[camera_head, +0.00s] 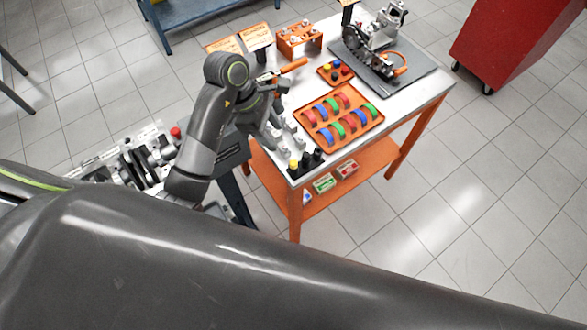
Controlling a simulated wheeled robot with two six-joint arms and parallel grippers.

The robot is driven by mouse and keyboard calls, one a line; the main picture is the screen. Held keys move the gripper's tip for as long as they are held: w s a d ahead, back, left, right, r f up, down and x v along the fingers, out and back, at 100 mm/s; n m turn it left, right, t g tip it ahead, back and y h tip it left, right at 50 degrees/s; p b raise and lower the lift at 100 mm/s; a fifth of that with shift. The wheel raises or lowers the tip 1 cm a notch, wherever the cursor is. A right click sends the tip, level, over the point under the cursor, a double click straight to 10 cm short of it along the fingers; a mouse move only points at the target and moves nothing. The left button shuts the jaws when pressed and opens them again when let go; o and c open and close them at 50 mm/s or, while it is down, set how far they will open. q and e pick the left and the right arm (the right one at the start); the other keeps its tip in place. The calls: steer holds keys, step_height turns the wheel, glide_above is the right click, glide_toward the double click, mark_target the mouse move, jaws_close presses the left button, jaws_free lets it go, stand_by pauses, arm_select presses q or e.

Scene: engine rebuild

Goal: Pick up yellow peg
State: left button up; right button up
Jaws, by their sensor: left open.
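A small yellow piece (293,165) stands at the near left corner of the workbench, beside dark upright pieces (306,159). Another small yellow piece (326,69) sits in the small orange tray (322,77) with red, blue and dark pieces. I cannot tell for sure which is the yellow peg. My left gripper (276,134) is open over the bench's left edge, pointing down. It is short of the corner yellow piece and apart from it. Its fingertips are hard to make out against grey parts. My right gripper is not in view.
A larger orange tray (372,124) holds several red, green and blue curved pieces. An orange-handled tool (292,66) lies near my left wrist. A grey mat (421,86) bears engine parts at the back. A red cabinet (520,40) stands right. My dark arm link fills the foreground.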

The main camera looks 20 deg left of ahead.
arm_select(q)
steer(key=b, duration=0.5)
glide_toward(293, 162)
steer(key=d+x, duration=0.1)
steer(key=x, duration=0.2)
steer(key=shift+s+f+p, duration=0.1)
steer(key=shift+f+p, duration=0.5)
steer(key=shift+p, duration=0.15)
steer(key=p+x, duration=0.1)
steer(key=x, duration=0.2)
steer(key=shift+a+f, duration=0.1)
steer(key=shift+f, duration=0.55)
jaws_close()
